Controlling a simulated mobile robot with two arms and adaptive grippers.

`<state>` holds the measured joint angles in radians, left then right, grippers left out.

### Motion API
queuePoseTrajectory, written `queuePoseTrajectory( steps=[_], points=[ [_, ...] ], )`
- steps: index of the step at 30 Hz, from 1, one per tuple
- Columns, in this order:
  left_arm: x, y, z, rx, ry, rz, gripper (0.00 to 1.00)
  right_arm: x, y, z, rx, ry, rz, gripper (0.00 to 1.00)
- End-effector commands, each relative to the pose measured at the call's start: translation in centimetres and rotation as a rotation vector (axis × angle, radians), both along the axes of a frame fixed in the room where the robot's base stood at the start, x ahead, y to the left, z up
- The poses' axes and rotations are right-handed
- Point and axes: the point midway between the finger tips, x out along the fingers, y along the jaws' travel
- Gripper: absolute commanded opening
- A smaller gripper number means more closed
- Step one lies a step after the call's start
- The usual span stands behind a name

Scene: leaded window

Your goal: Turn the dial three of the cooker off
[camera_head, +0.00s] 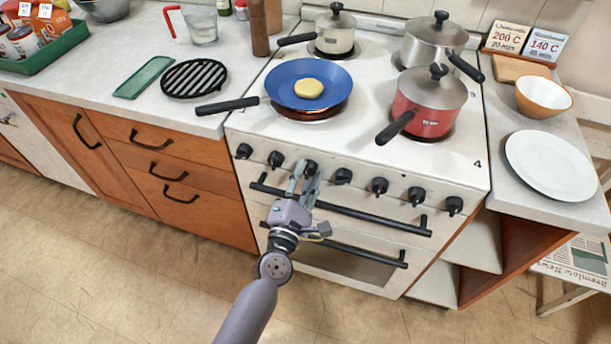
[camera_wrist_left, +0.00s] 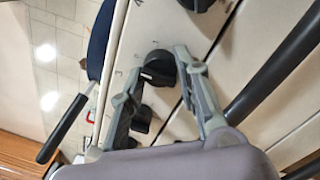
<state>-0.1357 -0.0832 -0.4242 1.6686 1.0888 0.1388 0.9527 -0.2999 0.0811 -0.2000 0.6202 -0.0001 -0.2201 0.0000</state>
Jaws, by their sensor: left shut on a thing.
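The white cooker (camera_head: 370,150) has a row of several black dials along its front panel. My left gripper (camera_head: 304,172) is at the third dial from the left (camera_head: 311,166), with its fingers on either side of it. In the left wrist view the black dial (camera_wrist_left: 158,68) sits between the two fingertips of my left gripper (camera_wrist_left: 160,62), which is shut on it. The second dial (camera_head: 276,159) is just to the left. The exact turn of the gripped dial is hard to read. My right gripper is not in view.
A blue pan (camera_head: 340,84) with a yellow round piece stands on the front left plate, which glows orange. A red pot (camera_head: 425,122) stands front right. Black oven handles (camera_head: 350,213) run below the dials. Pan handles stick out over the worktop and the hob's front.

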Motion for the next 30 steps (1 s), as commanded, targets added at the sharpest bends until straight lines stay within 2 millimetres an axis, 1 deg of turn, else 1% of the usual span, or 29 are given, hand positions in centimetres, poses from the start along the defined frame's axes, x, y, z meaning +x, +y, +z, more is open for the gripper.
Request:
queuePoseTrajectory(
  steps=[1,9,17,20,23,26,30],
  points=[
    [-0.1,0.0,-0.2,0.0,0.005,-0.001,0.32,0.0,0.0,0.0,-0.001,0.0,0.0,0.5],
    [0.0,0.0,-0.1,0.001,0.002,0.0,0.5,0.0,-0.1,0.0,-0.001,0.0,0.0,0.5],
    [0.0,0.0,-0.1,0.001,0.001,-0.001,0.5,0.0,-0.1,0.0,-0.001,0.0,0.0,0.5],
    [-0.4,0.1,-0.1,0.001,0.001,-0.001,0.5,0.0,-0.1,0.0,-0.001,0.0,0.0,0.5],
    [-1.5,0.4,-0.3,0.003,0.002,-0.001,0.5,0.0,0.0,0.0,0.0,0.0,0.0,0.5],
    [-3.3,0.9,-0.4,0.005,0.003,-0.002,0.5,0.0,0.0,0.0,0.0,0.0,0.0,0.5],
    [-6.3,1.8,-0.6,0.005,0.003,-0.002,0.5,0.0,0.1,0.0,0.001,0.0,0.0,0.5]
  ],
)
